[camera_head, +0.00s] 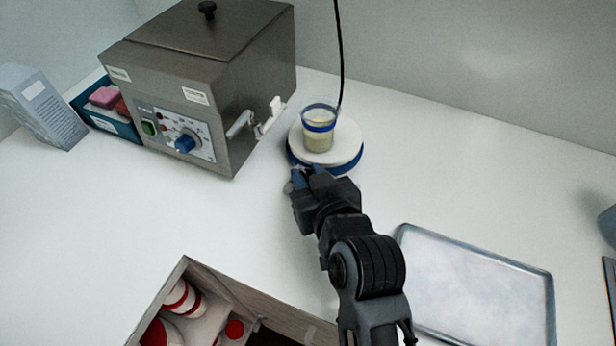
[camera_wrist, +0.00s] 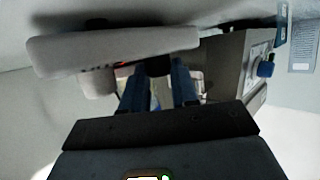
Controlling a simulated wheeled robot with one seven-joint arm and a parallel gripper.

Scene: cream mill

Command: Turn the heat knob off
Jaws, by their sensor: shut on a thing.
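A round white-topped hot plate (camera_head: 349,143) with a blue lower rim stands right of a metal bath, and a glass of cream (camera_head: 319,137) sits on it. My gripper (camera_head: 304,176) is at the plate's front edge, its blue fingers shut on the heat knob there. The fingers and arm hide the knob in the head view. In the wrist view, the fingers (camera_wrist: 157,88) reach in under the pale plate (camera_wrist: 110,46), and the knob cannot be made out clearly. How far it is turned cannot be told.
The metal bath (camera_head: 208,70) has its own blue knob (camera_head: 186,143) and a side tap (camera_head: 240,124). A black cable (camera_head: 340,50) hangs down to the glass. A wooden crate (camera_head: 190,275) with red-and-white items and a metal tray (camera_head: 480,285) flank my arm.

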